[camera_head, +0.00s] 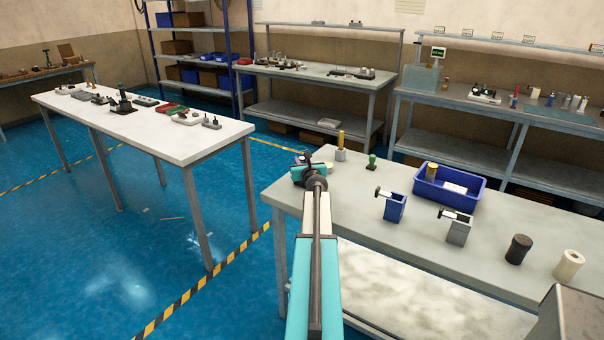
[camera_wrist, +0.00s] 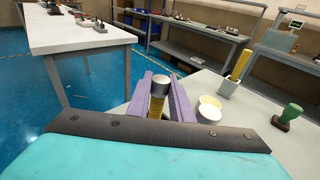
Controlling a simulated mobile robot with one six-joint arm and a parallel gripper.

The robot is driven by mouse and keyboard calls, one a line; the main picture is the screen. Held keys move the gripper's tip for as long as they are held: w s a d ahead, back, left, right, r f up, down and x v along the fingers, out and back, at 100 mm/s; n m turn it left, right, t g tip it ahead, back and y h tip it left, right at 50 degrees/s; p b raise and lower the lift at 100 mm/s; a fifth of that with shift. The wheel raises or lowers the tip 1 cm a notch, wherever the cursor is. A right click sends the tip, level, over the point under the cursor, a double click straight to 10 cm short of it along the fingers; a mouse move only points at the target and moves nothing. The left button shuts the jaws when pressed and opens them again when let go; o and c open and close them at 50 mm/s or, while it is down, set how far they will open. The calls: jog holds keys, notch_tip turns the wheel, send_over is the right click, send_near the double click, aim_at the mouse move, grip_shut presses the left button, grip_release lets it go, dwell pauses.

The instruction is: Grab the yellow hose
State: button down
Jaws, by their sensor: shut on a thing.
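In the wrist view, my gripper (camera_wrist: 158,97) has its purple fingers shut on a short yellow ribbed cylinder with a grey round end, which looks like the yellow hose (camera_wrist: 156,106). Its lower part is hidden behind my wrist. In the head view my gripper (camera_head: 305,158) is at the far left corner of the near grey table, and the held piece is too small to make out there. A second yellow upright piece (camera_wrist: 241,64) stands in a grey square holder (camera_wrist: 228,87) to the right, apart from my fingers; it also shows in the head view (camera_head: 341,139).
The near table (camera_head: 400,235) carries a blue bin (camera_head: 449,188), a blue holder (camera_head: 394,208), a grey holder (camera_head: 459,230), a black roll (camera_head: 518,249) and a white roll (camera_head: 569,265).

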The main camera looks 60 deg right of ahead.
jog(key=shift+r, duration=0.15)
jog(key=shift+r, duration=0.5)
notch_tip(320, 180, up, 3)
jog(key=shift+f+p, duration=0.15)
jog(key=shift+p, duration=0.35)
jog(key=f+b+v, duration=0.1)
jog(key=b+v, duration=0.1)
jog(key=v, duration=1.4)
jog(key=shift+s+d+f, duration=0.25)
jog(key=shift+s+f, duration=0.05)
jog(key=shift+s, duration=0.1)
